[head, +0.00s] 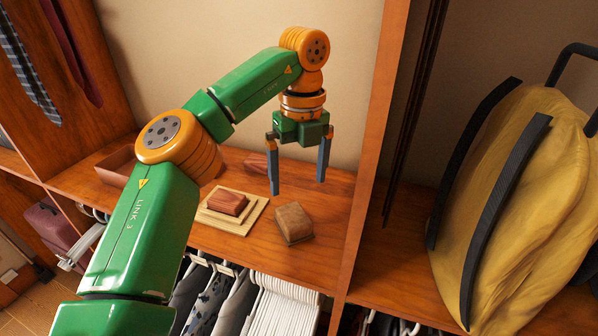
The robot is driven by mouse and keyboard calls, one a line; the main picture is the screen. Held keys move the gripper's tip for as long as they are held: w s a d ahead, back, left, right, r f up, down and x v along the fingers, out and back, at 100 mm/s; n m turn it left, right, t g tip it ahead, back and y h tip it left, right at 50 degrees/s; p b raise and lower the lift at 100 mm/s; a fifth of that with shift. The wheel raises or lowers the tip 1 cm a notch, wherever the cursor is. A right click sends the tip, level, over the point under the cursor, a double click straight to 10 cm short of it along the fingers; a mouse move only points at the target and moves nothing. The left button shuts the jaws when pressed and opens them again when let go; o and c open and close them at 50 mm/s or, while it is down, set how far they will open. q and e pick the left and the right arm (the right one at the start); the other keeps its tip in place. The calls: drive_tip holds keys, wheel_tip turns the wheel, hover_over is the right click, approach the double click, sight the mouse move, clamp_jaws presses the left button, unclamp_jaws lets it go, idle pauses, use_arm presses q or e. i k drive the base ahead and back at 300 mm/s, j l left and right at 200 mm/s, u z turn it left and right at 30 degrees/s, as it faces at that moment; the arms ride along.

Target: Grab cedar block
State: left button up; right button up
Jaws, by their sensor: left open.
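A small reddish wooden block, which looks like the cedar block (227,203), lies on a pale square board (214,219) on the wooden shelf. My left gripper (298,187) points down with its two grey fingers apart and nothing between them. It is above the shelf, to the right of the reddish block and apart from it. A brown rounded block (293,222) lies on the shelf to the right of the board, lower in the picture than the fingertips. My right gripper is out of view.
A reddish-brown tray (117,166) stands on the shelf at the left, partly behind my arm. Another reddish piece (256,163) lies near the back wall. An upright wooden divider (370,150) bounds the shelf at right, with a yellow bag (520,200) beyond. Hangers (283,305) hang below.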

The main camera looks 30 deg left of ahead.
sight(223, 201)
drive_tip(key=k+l, duration=0.15)
drive_tip(key=k, duration=0.35)
drive_tip(key=k+l, duration=0.2)
drive_tip(key=k, duration=0.25)
